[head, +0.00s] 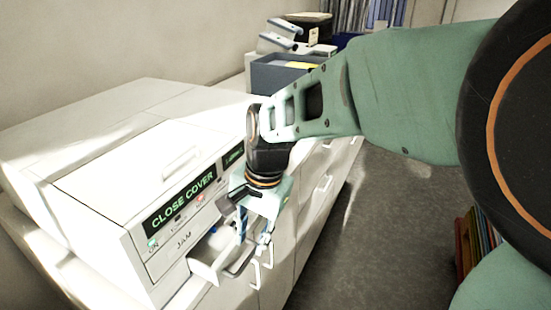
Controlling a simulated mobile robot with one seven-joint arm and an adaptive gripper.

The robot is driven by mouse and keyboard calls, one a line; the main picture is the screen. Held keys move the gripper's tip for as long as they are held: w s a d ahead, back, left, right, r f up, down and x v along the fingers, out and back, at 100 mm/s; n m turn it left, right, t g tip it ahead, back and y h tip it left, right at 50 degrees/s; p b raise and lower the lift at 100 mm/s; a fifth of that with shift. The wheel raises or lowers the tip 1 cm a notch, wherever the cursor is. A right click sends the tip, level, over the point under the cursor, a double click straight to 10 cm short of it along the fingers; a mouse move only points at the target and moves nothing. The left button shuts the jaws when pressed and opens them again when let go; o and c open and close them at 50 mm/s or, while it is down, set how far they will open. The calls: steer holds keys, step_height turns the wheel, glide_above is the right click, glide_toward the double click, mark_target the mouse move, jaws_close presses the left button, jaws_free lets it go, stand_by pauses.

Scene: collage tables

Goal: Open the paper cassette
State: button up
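The white printer (110,165) stands on the left, with a black display reading "CLOSE COVER" on its front. Low on that front, the paper cassette (207,262) sticks part way out like a drawer, and its inside shows from above. A grey bar handle (240,268) is at its outer end. My gripper (252,240) points down at the outer end of the cassette, close to the handle. Its fingers overlap the cassette edge in this view, and I cannot tell whether they grip the handle.
White cabinets with bar handles (322,185) run along the wall below and behind the printer. A dark grey tray (280,75) and other office equipment stand farther back. Coloured binders (470,245) are at the right. The grey floor (375,230) between is clear.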

mark_target(248, 260)
steer(key=f, duration=0.4)
steer(key=a+f, duration=0.1)
steer(key=f, duration=0.1)
steer(key=shift+w+f, duration=0.1)
steer(key=shift+w, duration=0.1)
steer(key=shift+c, duration=0.3)
jaws_close()
